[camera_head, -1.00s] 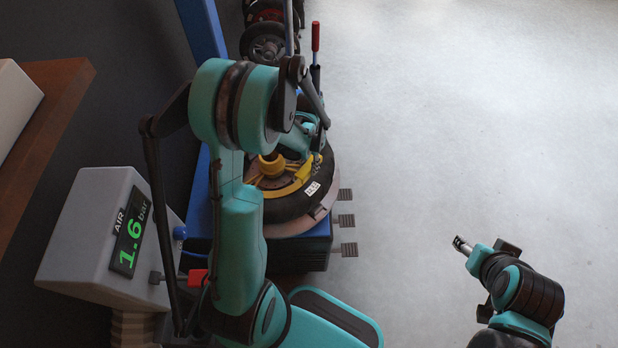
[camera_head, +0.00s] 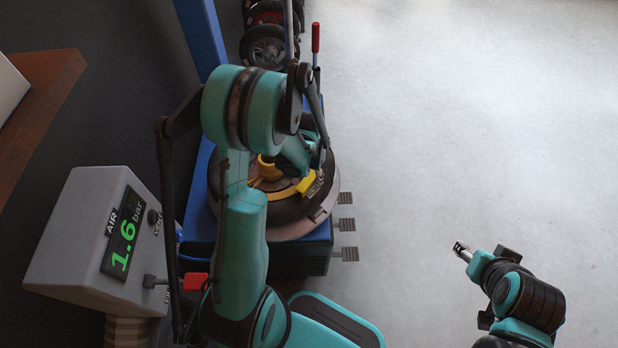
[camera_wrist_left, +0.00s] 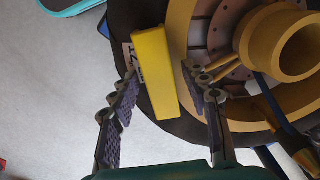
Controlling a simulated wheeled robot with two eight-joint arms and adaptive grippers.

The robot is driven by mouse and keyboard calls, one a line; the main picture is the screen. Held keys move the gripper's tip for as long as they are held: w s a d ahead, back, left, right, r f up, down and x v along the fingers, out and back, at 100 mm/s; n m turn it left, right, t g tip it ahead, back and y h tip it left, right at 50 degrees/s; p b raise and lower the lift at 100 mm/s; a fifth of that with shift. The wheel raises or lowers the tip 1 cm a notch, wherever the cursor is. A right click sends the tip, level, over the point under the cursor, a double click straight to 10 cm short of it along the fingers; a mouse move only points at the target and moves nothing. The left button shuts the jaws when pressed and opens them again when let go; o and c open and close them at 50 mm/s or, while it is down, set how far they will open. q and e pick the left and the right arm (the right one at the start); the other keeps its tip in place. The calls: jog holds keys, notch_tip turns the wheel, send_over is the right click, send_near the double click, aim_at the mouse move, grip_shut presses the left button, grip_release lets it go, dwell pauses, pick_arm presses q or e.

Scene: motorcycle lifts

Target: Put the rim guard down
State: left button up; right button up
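The rim guard is a small yellow block (camera_wrist_left: 154,72) at the tyre edge of a wheel in the left wrist view. It also shows in the head view as a yellow piece (camera_head: 306,185) on the wheel's right side. My left gripper (camera_wrist_left: 158,82) has its two dark fingers spread, one on each side of the guard, with a gap on the right side. Whether the left finger touches it I cannot tell. In the head view my left gripper (camera_head: 319,172) is over the wheel, partly hidden by my arm. My right gripper (camera_head: 462,250) hangs over bare floor; its fingers are too small to read.
The black tyre (camera_head: 285,210) with a yellow rim lies flat on a blue tyre machine (camera_head: 200,215) with pedals (camera_head: 345,225) at its right. A grey air gauge box (camera_head: 85,225) reading 1.6 bar stands at the left. Wheels (camera_head: 268,45) stand behind. The floor on the right is clear.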

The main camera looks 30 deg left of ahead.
aim_at(309, 179)
pick_arm(q)
jog(key=shift+r+p, duration=0.25)
jog(key=shift+p, duration=0.05)
notch_tip(309, 179, up, 12)
jog(key=p, duration=0.3)
jog(key=shift+p, duration=0.35)
pick_arm(e)
notch_tip(309, 179, up, 4)
jog(key=shift+r, duration=0.15)
pick_arm(q)
jog(key=shift+f, duration=0.1)
